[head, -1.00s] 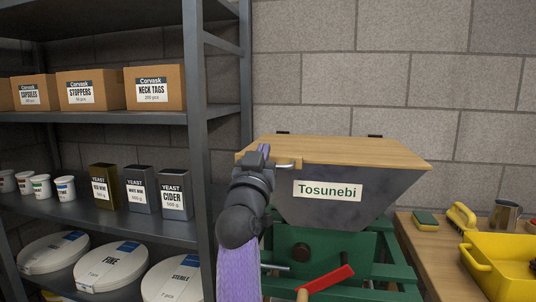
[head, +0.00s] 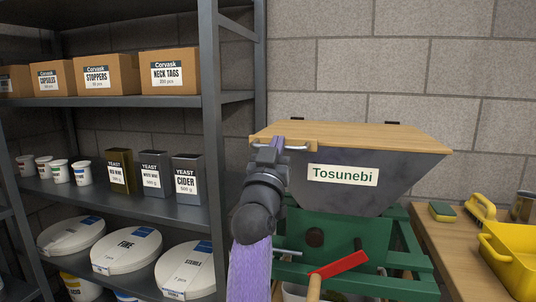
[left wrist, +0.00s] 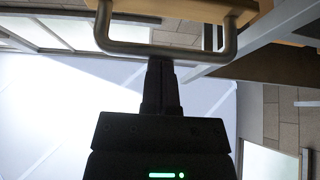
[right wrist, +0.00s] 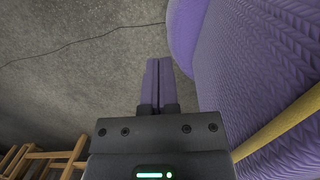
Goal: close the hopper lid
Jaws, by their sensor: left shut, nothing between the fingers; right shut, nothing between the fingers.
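The wooden hopper lid (head: 370,138) lies flat across the top of the grey hopper (head: 400,178), with no gap that I can make out at the front. Its metal handle (head: 297,148) is at the front left edge. My left gripper (head: 278,142) is at the lid's front left, beside the handle, shut and empty. In the left wrist view, the handle (left wrist: 165,49) spans just ahead of the shut fingers (left wrist: 160,64); whether they touch it I cannot tell. My right gripper (right wrist: 157,64) is shut and empty over bare floor, seen only in its wrist view.
The hopper stands on a green frame (head: 335,232) with a red crank (head: 338,264). A metal shelf (head: 213,120) with boxes and tins is close on the left. A wooden table (head: 450,235) with a yellow tub (head: 515,262) is on the right.

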